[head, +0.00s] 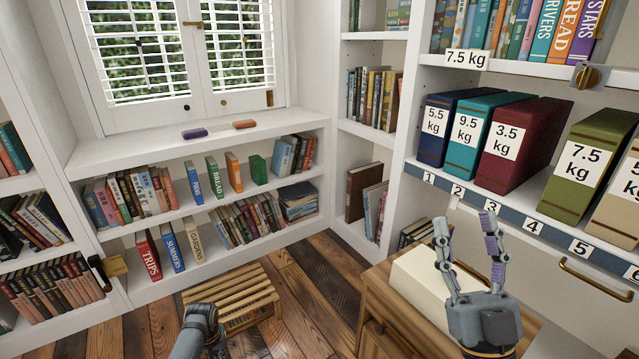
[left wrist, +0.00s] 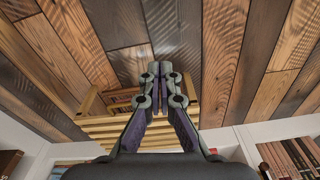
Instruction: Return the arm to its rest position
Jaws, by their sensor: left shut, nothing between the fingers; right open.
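My right gripper (head: 464,221) stands upright at the lower right of the head view, its two fingers spread and empty. It is in front of the numbered shelf and overlaps a cream box on a wooden cabinet in the picture. My left arm (head: 199,328) comes in at the bottom of the head view, beside the slatted wooden stool (head: 232,291); its fingertips are not clear there. In the left wrist view my left gripper (left wrist: 159,72) has its fingers together with nothing between them. The slatted stool (left wrist: 100,121) and plank floor show behind it.
Labelled binders, such as the teal one (head: 484,130), line the numbered shelf edge (head: 505,215). The cream box (head: 418,285) tops the cabinet (head: 382,312). Low bookshelves run under the window sill (head: 185,146). Plank floor (head: 315,290) is clear between stool and cabinet.

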